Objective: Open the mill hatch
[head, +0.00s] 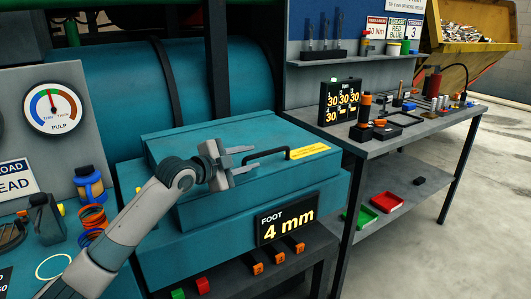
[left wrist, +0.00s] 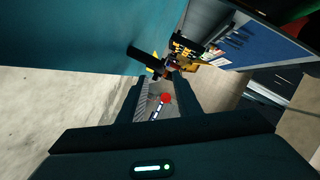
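The teal mill hatch (head: 230,137) is a flat lid on the teal mill body, and it lies shut. A black bar handle (head: 290,154) stands on its right part, beside a yellow label strip (head: 311,149). My left gripper (head: 258,158) is above the lid, just left of the handle, with its two fingers apart and pointing at it. No contact is visible. In the left wrist view, a dark bar (left wrist: 146,57), probably the handle, shows beyond the open fingertips (left wrist: 160,82). My right gripper is not in view.
A "FOOT 4 mm" sign (head: 288,219) hangs on the mill's front. A grey workbench (head: 400,150) with tools and a number display (head: 340,101) stands at right.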

